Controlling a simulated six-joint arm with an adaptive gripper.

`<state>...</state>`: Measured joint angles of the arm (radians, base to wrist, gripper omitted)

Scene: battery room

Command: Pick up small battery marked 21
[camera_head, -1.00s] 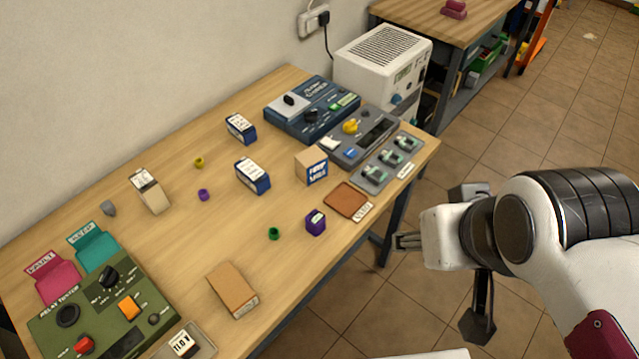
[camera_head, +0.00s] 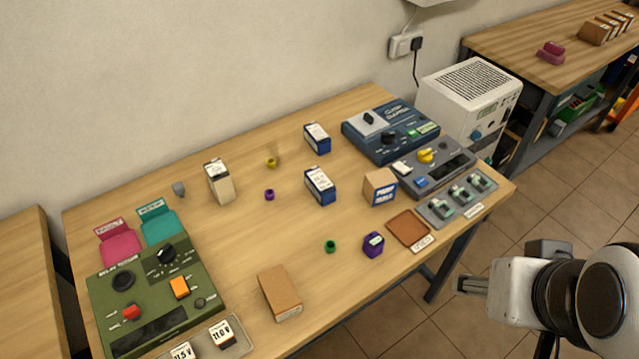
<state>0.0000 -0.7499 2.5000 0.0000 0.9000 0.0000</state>
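Several battery-like blocks stand on the wooden table, and I cannot read a 21 on any of them. Two are blue with white label tops, one farther back (camera_head: 317,138) and one nearer the middle (camera_head: 320,186). A beige block with a white top (camera_head: 219,182) stands left of them. A small purple block with a pale label (camera_head: 373,245) stands near the front right edge. White-topped blocks marked 11.0 V (camera_head: 222,332) and 11.5 V (camera_head: 182,352) sit in a grey tray at the front left. My gripper (camera_head: 472,285) is off the table's right front side, apart from all of them; its finger opening is unclear.
A green tester (camera_head: 155,290) stands at the left. A brown box (camera_head: 279,292) lies near the front edge. Blue (camera_head: 390,131) and grey (camera_head: 428,166) devices, a cardboard box (camera_head: 380,186) and a brown pad (camera_head: 409,229) occupy the right end. Small coloured rings dot the middle.

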